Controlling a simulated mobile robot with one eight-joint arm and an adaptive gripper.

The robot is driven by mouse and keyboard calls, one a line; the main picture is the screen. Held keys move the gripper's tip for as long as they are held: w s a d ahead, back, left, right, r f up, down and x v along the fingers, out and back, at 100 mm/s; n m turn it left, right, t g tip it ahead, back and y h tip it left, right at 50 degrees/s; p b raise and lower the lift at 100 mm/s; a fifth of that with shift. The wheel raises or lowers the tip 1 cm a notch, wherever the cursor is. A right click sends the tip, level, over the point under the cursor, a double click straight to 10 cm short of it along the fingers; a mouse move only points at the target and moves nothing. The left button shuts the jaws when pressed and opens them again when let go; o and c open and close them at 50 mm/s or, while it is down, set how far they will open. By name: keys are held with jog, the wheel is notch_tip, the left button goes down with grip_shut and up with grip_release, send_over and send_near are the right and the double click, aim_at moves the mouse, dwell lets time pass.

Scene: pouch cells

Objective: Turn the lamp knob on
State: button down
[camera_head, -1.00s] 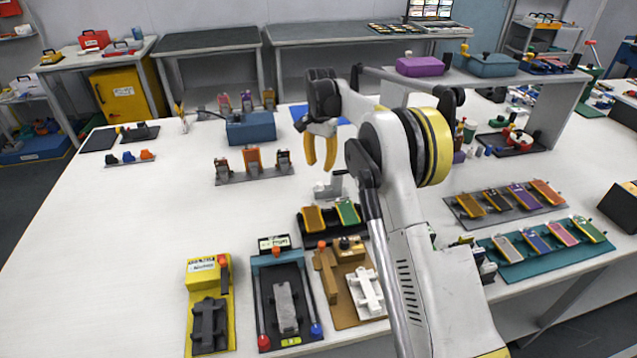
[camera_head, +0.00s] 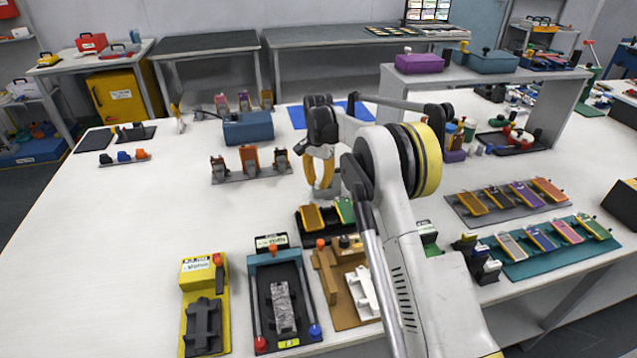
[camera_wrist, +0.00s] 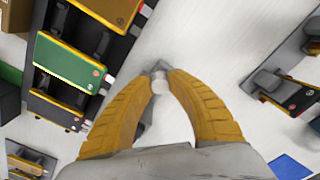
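In the wrist view a small pale round knob (camera_wrist: 160,85) sits on a grey bracket-like fixture (camera_wrist: 160,66), seen from above. I take it for the lamp knob; no label shows. My gripper (camera_wrist: 161,77) has its two yellow fingers closed in at the tips, one on each side of the knob and seemingly touching it. In the head view my gripper (camera_head: 321,193) points down at the white table behind the black rack, and the fingers and arm mostly hide the fixture. No lit lamp can be made out.
The black rack (camera_head: 309,236) with orange and green pouches stands close in front of my gripper. A grey rack (camera_head: 226,179) with several pouches stands behind left, near a blue box (camera_head: 250,128). Yellow and blue fixtures fill the front.

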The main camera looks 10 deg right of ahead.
dwell(0.3)
jog(key=m+p, duration=0.2)
jog(key=m, duration=0.2)
jog(key=shift+r, duration=0.1)
jog(key=m+p, duration=0.2)
jog(key=m, duration=0.3)
jog(key=m+p, duration=0.1)
jog(key=m, duration=0.3)
jog(key=shift+m, duration=0.4)
jog(key=shift+m+p, duration=0.4)
jog(key=shift+m, duration=1.6)
jog(key=c, duration=1.5)
grip_release()
